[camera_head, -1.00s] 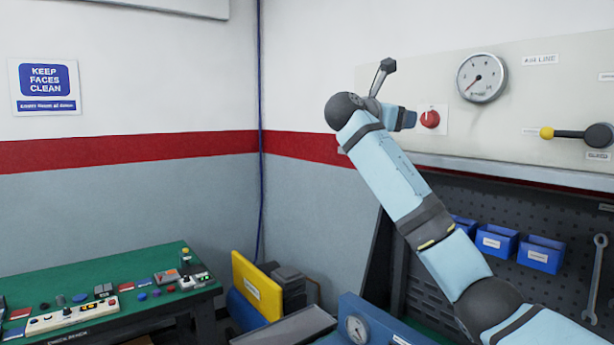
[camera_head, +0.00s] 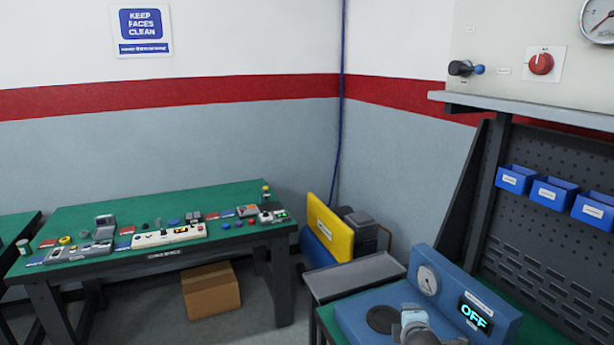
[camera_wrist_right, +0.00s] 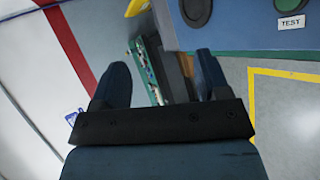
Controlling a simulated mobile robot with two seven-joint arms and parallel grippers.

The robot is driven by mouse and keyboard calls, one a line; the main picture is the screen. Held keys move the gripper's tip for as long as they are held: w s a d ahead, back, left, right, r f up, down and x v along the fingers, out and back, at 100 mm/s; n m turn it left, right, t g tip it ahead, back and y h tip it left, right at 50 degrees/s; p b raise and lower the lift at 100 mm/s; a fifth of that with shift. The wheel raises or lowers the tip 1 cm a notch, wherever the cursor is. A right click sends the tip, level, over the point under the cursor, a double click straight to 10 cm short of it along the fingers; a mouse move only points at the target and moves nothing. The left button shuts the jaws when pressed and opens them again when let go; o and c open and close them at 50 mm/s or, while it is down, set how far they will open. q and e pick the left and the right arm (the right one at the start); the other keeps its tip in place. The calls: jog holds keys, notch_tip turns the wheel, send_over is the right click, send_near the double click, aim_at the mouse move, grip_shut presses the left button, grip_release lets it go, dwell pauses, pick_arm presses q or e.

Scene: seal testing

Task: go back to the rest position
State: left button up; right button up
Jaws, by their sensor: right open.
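My right gripper (camera_wrist_right: 160,78) shows in the right wrist view, its two dark fingers apart with nothing between them. Past the fingers are the floor, a green-topped bench seen at a steep tilt and part of a blue unit (camera_wrist_right: 232,22) with a TEST label. The gripper appears apart from them. In the head view my right arm no longer crosses the wall panel, and I cannot make out the gripper there. My left gripper is in neither view.
A blue test unit (camera_head: 505,318) with a gauge and an OFF display stands at the lower right. A grey tray table (camera_head: 355,276) is beside it. A green bench (camera_head: 75,222) with several small parts stands at left, a cardboard box (camera_head: 211,290) beneath. Blue bins (camera_head: 553,193) hang at right.

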jog(key=s+a+f+m+g+y, duration=0.1)
jog(key=s+a+f+m+y, duration=0.15)
jog(key=s+f, duration=0.55)
jog(key=s+a+f+m+y, duration=0.15)
jog(key=s+f+m, duration=0.35)
jog(key=s, duration=0.6)
jog(key=s+f+m, duration=0.2)
jog(key=s+m, duration=0.1)
jog(key=s, duration=0.5)
jog(key=s+f+m+y, duration=0.1)
jog(key=s+f+m, duration=0.1)
jog(key=s, duration=0.6)
jog(key=shift+s+a+m+y, duration=0.2)
jog(key=shift+a+m+y, duration=0.1)
jog(key=shift+m, duration=0.55)
